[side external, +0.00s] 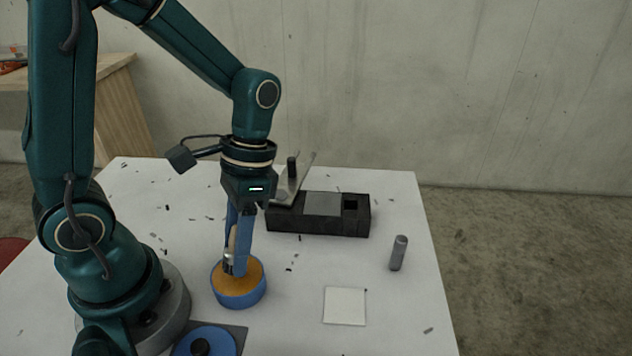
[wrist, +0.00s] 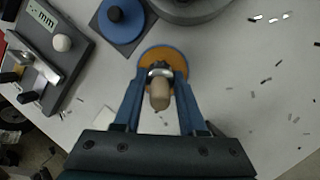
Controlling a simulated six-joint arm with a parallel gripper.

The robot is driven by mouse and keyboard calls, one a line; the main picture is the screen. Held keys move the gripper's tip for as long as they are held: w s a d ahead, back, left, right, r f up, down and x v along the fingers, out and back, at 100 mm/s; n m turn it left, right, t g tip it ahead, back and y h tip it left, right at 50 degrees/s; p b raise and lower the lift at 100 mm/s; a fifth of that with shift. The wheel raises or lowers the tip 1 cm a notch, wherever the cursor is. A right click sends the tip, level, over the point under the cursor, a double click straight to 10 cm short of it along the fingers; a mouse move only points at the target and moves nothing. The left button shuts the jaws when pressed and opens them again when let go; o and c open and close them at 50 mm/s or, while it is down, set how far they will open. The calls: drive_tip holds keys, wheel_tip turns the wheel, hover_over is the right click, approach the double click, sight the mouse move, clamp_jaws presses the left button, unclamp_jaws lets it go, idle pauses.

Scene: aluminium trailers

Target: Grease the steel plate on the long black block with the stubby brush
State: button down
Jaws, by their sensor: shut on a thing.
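My gripper (side external: 237,262) points down, shut on the stubby brush (wrist: 159,97), which has a pale tan handle and a metal ferrule. The tin also shows beyond the fingertips in the wrist view (wrist: 148,55). The long black block (side external: 288,221) lies farther back, right of my gripper. The grey steel plate (side external: 322,204) sits on its top, left of a dark square opening. I cannot make out grease on the plate.
A blue lid with a black knob (side external: 222,345) lies in front of the tin. An angled metal piece (side external: 286,190) is at the block's left end. Small dark scraps dot the white table (side external: 150,190).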

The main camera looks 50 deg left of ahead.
sight(232, 232)
drive_tip(key=shift+f, duration=0.65)
idle(1.2)
drive_tip(key=shift+r, duration=3.55)
